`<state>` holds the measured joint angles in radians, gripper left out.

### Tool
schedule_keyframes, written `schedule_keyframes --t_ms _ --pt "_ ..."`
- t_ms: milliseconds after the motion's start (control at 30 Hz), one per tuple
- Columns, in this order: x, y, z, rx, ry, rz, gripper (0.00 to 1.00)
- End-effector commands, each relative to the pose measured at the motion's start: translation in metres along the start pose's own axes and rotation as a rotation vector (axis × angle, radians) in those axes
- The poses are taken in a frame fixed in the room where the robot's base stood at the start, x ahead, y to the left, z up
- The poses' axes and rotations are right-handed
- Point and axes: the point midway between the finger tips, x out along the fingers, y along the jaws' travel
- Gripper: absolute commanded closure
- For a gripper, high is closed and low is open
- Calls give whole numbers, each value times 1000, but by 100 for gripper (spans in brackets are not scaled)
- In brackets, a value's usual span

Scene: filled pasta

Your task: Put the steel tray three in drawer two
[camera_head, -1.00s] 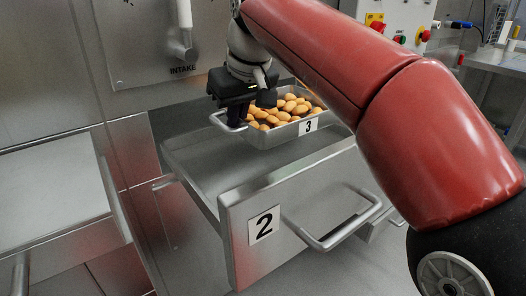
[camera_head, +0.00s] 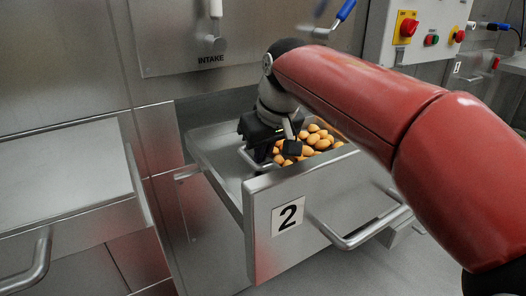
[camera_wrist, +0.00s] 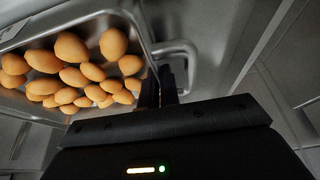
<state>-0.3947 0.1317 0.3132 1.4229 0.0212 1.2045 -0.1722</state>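The steel tray three (camera_wrist: 147,42), filled with brown egg-shaped pieces (camera_head: 318,140), is inside the open drawer two (camera_head: 330,192). Its lower part and number label are hidden behind the drawer front in the head view. I cannot tell whether its base touches the drawer floor. Drawer two is pulled out and has a "2" label (camera_head: 288,216) on its front. My gripper (camera_head: 277,150) is over the left end of the tray. In the wrist view, its dark fingers (camera_wrist: 163,88) are closed at the tray's looped handle (camera_wrist: 183,50).
The drawer's bar handle (camera_head: 358,234) sticks out in front. Bare drawer floor (camera_head: 212,143) shows left of the tray. A steel worktop (camera_head: 65,180) stands at the left. A control box with buttons (camera_head: 425,30) is at the back right.

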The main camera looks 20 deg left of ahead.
Motion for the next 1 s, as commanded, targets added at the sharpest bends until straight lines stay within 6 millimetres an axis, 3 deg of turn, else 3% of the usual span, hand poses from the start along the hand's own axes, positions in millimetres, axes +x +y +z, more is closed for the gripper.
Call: schedule_keyframes --t_ms 33,233,567,1000 --pt "1 0 0 -1 2 1 100" --pt "2 0 1 0 0 0 75" --pt "-6 0 -1 0 2 0 75" --pt "-93 0 -1 1 3 1 75"
